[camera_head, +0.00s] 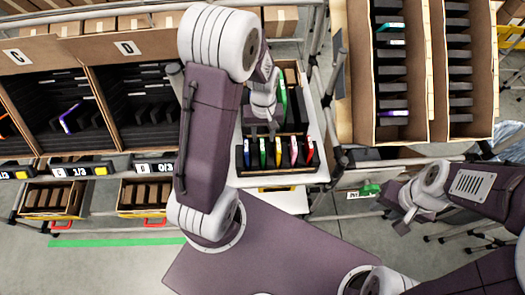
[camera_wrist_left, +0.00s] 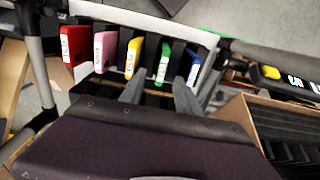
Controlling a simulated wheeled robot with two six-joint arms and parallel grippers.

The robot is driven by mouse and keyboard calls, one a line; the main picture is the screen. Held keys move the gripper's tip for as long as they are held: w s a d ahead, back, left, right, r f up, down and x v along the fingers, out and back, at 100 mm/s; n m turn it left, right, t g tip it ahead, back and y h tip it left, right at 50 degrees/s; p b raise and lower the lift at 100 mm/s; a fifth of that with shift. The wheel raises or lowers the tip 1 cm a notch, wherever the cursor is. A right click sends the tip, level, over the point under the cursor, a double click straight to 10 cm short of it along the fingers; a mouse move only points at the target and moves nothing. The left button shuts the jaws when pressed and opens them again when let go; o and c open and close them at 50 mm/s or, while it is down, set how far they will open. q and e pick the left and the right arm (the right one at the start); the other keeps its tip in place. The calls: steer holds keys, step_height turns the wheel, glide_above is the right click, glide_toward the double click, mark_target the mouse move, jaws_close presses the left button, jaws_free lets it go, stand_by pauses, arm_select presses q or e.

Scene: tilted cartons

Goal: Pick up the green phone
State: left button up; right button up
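The green phone (camera_head: 262,153) stands upright in a black slotted rack (camera_head: 290,176) on a white tray; it also shows in the left wrist view (camera_wrist_left: 164,62). Blue (camera_wrist_left: 193,66), yellow (camera_wrist_left: 133,58), pink (camera_wrist_left: 105,50) and red (camera_wrist_left: 74,46) phones stand in the same row. My left gripper (camera_wrist_left: 159,80) is open and empty, its two fingers apart and pointing toward the green phone, not around it. In the head view my left gripper (camera_head: 262,125) is just behind the row, partly hidden by its wrist. My right gripper (camera_head: 402,212) is well right of the rack, its fingers unclear.
Another long green item (camera_head: 283,90) lies behind the row, beside the left wrist. Cardboard cartons with black slots (camera_head: 392,75) stand at the right. Tilted cartons (camera_head: 140,105) fill the shelf at the left. A metal post stands close to the tray's right side.

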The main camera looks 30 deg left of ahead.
mark_target(263, 145)
arm_select(q)
steer(key=f, duration=0.3)
steer(key=shift+s+f+p, duration=0.2)
steer(key=shift+s+p, duration=0.1)
steer(key=shift+p, duration=0.05)
steer(key=shift+w+f, duration=0.3)
steer(key=shift+f, duration=0.1)
steer(key=f, duration=0.1)
steer(key=f+p, duration=0.1)
steer(key=f, duration=0.2)
steer(key=shift+s+a+f, duration=0.1)
steer(key=shift+s+f, duration=0.2)
steer(key=shift+s, duration=0.1)
steer(key=shift+w+f, duration=0.15)
steer(key=shift+w, duration=0.05)
steer(key=shift+s, duration=0.1)
jaws_close()
